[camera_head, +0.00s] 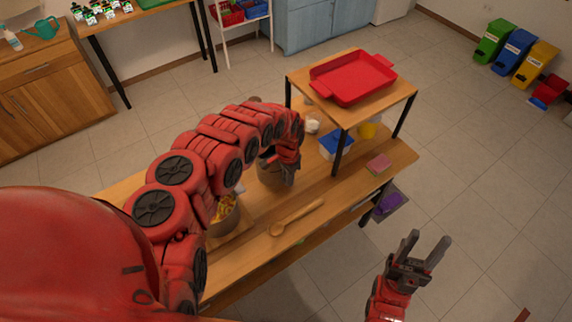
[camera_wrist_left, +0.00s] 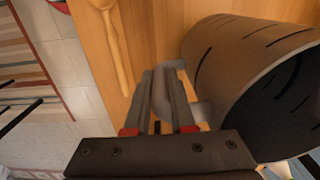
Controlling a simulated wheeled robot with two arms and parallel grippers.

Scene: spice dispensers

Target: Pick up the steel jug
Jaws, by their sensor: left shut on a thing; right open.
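The steel jug (camera_head: 272,172) is a grey-brown cylinder on the wooden table, partly hidden by my left arm. In the left wrist view the jug (camera_wrist_left: 232,62) fills the right side, its dark open mouth facing right. Its handle (camera_wrist_left: 199,108) reaches in between my left fingers. My left gripper (camera_head: 288,178) is at the jug's side, and in the wrist view the gripper (camera_wrist_left: 165,82) is shut on the handle. I cannot tell whether the jug's base touches the table. My right gripper (camera_head: 430,238) is open and empty, over the floor in front of the table.
A raised wooden shelf (camera_head: 398,92) with a red tray (camera_head: 352,78) stands behind. A blue-lidded container (camera_head: 335,146) is under it.

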